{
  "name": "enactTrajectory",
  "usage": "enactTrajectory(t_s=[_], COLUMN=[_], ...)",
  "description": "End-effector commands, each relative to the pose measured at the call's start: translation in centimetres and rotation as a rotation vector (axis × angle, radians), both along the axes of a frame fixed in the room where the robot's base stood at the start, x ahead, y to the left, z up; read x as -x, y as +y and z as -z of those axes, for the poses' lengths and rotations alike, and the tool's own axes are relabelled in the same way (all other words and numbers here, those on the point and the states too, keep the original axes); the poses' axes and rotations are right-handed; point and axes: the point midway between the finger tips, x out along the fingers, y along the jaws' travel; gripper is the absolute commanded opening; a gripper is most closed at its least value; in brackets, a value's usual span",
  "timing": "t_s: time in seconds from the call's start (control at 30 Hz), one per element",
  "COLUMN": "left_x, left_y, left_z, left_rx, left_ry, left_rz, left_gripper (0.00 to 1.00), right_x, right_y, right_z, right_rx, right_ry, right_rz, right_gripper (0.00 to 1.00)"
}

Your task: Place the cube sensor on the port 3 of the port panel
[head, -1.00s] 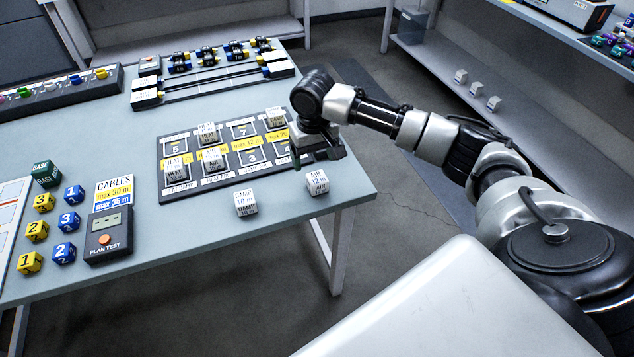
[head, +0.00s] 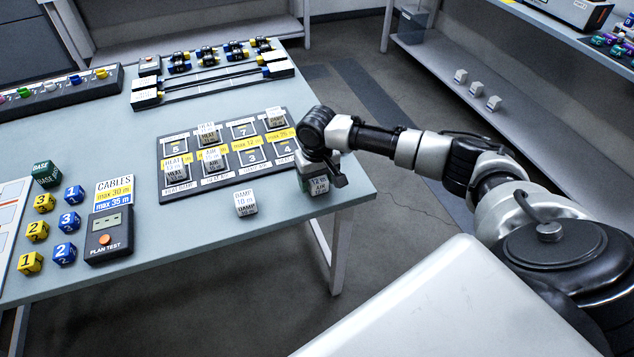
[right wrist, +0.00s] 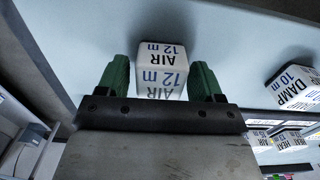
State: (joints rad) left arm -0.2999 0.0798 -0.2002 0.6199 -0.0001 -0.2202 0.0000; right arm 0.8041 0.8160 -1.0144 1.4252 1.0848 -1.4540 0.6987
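The port panel (head: 222,180) lies on the table. Its port 3 (head: 253,157) shows an empty dark square in the front row. White cube sensors sit on several other ports. A white cube sensor marked AIR 12 m (head: 319,186) stands on the table near the right edge, and it shows in the right wrist view (right wrist: 161,68). My right gripper (head: 316,178) is over this cube. In the right wrist view its green fingers (right wrist: 160,82) stand open on either side of the cube. Contact cannot be told. My left gripper is out of view.
A cube sensor marked DAMP 10 m (head: 245,203) stands to the left of the AIR cube, in front of the panel. A plan tester (head: 108,240) and numbered yellow and blue cubes (head: 67,222) are further left. The table's front edge is close to the AIR cube.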

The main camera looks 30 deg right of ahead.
Motion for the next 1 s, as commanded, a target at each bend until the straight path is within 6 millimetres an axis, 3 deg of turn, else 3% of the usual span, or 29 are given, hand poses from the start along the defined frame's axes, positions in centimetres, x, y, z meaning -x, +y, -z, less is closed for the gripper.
enactTrajectory(t_s=[0.03, 0.3, 0.67, 0.87, 1.0], left_x=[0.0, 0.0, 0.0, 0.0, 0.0], left_y=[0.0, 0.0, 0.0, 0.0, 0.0], left_z=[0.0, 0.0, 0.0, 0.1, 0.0], left_rx=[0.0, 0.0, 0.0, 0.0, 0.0], left_ry=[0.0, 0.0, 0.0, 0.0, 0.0], left_rz=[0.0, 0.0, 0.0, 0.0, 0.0], left_gripper=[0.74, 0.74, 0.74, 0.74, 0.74], right_x=[0.0, 0.0, -0.1, -0.1, 2.3], right_y=[0.0, 0.0, 0.0, 0.0, -1.3], right_z=[0.0, -0.1, -1.0, -3.9, -5.6], right_rx=[0.0, -0.001, -0.002, -0.001, 0.003], right_ry=[0.0, -0.001, -0.002, -0.005, 0.0], right_rz=[0.0, -0.001, -0.001, -0.001, 0.0], right_gripper=[0.59, 0.21, 0.21, 0.21, 0.21])
